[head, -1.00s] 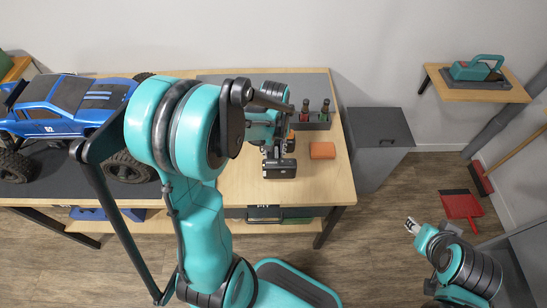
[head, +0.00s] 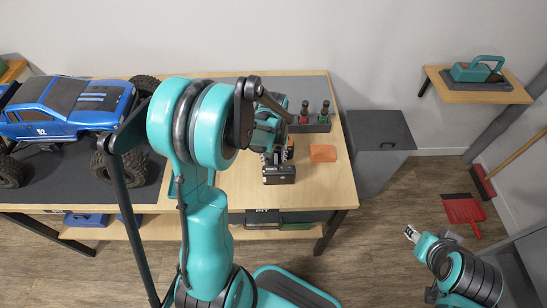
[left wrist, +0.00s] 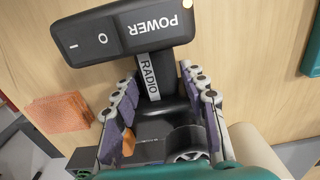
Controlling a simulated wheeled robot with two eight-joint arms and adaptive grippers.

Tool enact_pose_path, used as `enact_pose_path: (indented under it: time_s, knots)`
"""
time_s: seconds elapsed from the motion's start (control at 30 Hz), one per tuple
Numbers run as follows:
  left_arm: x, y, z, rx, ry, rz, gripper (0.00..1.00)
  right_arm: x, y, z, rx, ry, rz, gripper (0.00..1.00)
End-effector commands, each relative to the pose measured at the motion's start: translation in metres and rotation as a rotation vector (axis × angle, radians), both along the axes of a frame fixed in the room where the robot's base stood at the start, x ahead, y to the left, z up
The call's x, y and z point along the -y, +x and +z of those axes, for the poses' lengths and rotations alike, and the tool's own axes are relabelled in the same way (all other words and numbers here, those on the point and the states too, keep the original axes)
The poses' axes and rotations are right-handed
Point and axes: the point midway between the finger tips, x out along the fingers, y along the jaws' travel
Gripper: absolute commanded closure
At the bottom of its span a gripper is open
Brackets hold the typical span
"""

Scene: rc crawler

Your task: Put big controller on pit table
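The big controller, a black device with a switch face marked POWER and RADIO on its neck, shows in the left wrist view (left wrist: 125,35) and in the head view (head: 279,174), at the right part of the wooden table (head: 240,188). My left gripper (left wrist: 158,75) is open, with its fingers on either side of the controller's neck. Whether they touch it I cannot tell. In the head view my left gripper (head: 268,142) is partly hidden by its own arm. My right gripper (head: 411,233) is low at the right, over the floor, empty.
A blue truck (head: 65,105) stands on the left mat. A grey cabinet (head: 378,150) and a small shelf (head: 480,92) are at the right.

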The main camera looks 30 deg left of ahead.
Motion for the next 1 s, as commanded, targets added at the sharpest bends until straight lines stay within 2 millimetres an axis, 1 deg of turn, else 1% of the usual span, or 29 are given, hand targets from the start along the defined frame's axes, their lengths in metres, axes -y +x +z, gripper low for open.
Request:
enact_pose_path:
  time_s: [0.3,0.37,0.43,0.57,0.7,0.8,0.9,1.0]
  knots:
    - [0.000,0.000,0.001,0.000,0.000,0.000,0.46,0.000,0.000,0.001,0.000,0.000,0.000,0.60]
    - [0.000,0.000,0.004,0.000,0.000,0.000,0.46,0.000,0.000,0.003,0.000,0.000,0.000,0.60]
    - [0.000,0.000,0.011,0.000,0.000,0.000,0.46,0.000,0.000,0.007,0.000,0.000,0.000,0.60]
    - [0.000,0.000,0.036,0.000,0.000,0.000,0.46,0.000,0.000,0.019,0.000,0.000,0.000,0.60]
    - [0.000,0.000,0.069,0.000,0.000,0.000,0.46,0.000,0.000,0.033,0.000,0.000,0.000,0.60]
    - [0.000,0.000,0.090,0.000,0.000,0.000,0.46,0.000,0.000,0.041,0.000,0.000,0.000,0.60]
    - [0.000,0.000,0.107,0.000,0.000,0.000,0.46,0.000,0.000,0.047,0.000,0.000,0.000,0.60]
    - [0.000,0.000,0.117,0.000,0.000,0.000,0.46,0.000,0.000,0.050,0.000,0.000,0.000,0.60]
